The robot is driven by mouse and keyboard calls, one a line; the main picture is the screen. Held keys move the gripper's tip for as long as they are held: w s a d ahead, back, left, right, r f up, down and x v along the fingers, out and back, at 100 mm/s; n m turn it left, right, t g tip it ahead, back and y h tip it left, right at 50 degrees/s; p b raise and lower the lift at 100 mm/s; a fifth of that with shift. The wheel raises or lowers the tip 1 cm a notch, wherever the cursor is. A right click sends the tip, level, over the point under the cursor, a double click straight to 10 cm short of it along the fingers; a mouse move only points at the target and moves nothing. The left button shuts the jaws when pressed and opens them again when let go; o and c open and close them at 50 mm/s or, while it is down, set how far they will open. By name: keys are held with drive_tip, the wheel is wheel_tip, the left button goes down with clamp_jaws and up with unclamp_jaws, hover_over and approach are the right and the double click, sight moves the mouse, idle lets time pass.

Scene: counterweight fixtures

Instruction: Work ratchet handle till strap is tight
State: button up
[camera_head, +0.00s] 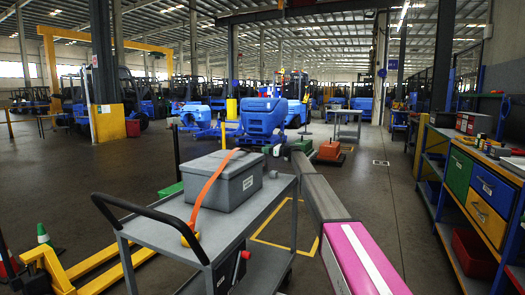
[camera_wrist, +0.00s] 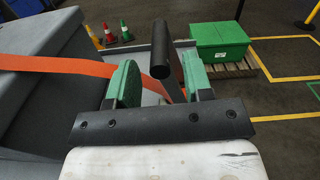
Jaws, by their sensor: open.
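A grey lidded box (camera_head: 222,180) stands on the grey cart (camera_head: 249,215). In the wrist view the strap (camera_wrist: 60,66) crosses from the box at left and passes behind my gripper (camera_wrist: 160,82). My gripper is open, with two green fingers. A black round bar (camera_wrist: 160,48), seemingly the ratchet handle, shows between them. I cannot tell whether the fingers touch it.
A black push handle (camera_head: 140,215) sticks out from the cart. A green box (camera_wrist: 222,44) lies on a pallet beyond my gripper, near several cones (camera_wrist: 110,33). A yellow pallet jack (camera_head: 95,265) is at left. Shelving (camera_head: 480,190) lines the right; the floor between is open.

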drive_tip(key=shift+x, duration=1.45)
clamp_jaws()
